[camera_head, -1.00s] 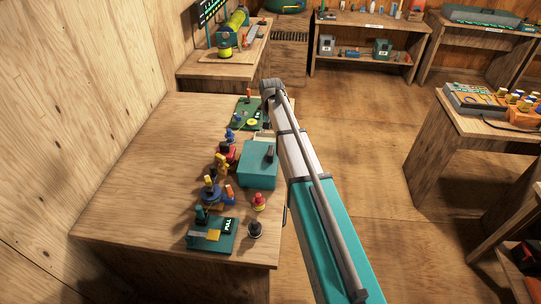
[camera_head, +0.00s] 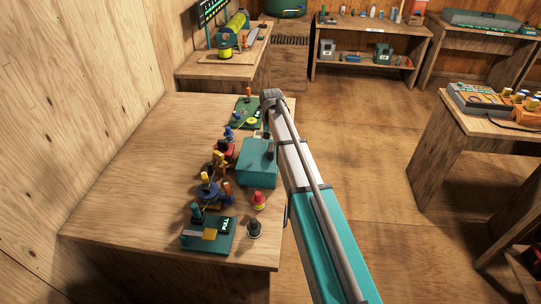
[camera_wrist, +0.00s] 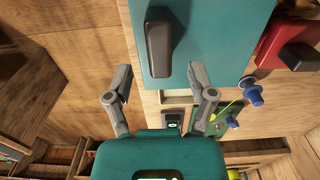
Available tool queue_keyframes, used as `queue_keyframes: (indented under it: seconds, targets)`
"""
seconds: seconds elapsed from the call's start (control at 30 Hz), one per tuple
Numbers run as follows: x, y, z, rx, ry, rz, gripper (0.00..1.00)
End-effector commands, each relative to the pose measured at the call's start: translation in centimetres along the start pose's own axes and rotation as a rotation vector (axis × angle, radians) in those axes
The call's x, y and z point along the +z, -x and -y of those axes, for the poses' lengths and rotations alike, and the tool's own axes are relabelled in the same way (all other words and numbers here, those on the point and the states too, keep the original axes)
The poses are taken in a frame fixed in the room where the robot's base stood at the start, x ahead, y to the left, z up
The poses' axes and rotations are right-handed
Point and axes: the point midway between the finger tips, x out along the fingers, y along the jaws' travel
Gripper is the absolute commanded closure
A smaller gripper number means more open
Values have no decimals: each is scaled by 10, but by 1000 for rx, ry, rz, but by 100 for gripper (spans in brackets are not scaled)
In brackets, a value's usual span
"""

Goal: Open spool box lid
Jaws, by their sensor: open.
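The teal spool box (camera_head: 256,168) sits on the wooden bench, near its right edge in the head view. A dark upright handle (camera_head: 269,149) stands on its flat lid, which looks closed. The wrist view shows the teal lid (camera_wrist: 220,45) with the dark handle (camera_wrist: 160,42) near its left side. My gripper (camera_wrist: 160,76) is open and empty. Its fingertips appear on either side of the handle's lower end, with gaps; I cannot tell their height above the lid. The head view does not clearly show the gripper.
The bench (camera_head: 140,190) holds several small tackle pieces left of the box, a green board (camera_head: 208,234) marked PULL in front, and red (camera_head: 258,200) and black (camera_head: 254,229) knobs nearby. A red box (camera_wrist: 285,40) stands beside the lid. The bench's left part is clear.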

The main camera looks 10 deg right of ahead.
Motion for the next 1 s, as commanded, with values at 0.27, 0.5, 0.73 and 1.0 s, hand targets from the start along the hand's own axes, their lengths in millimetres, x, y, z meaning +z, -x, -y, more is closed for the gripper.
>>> queue_keyframes:
  seconds: [0.27,0.5,0.73,1.0]
  targets:
    - [0,-26,0,0,0,0,29]
    - [0,-44,-1,0,-1,0,29]
    - [0,-54,-1,0,-1,0,29]
    - [0,-57,-1,0,-1,0,29]
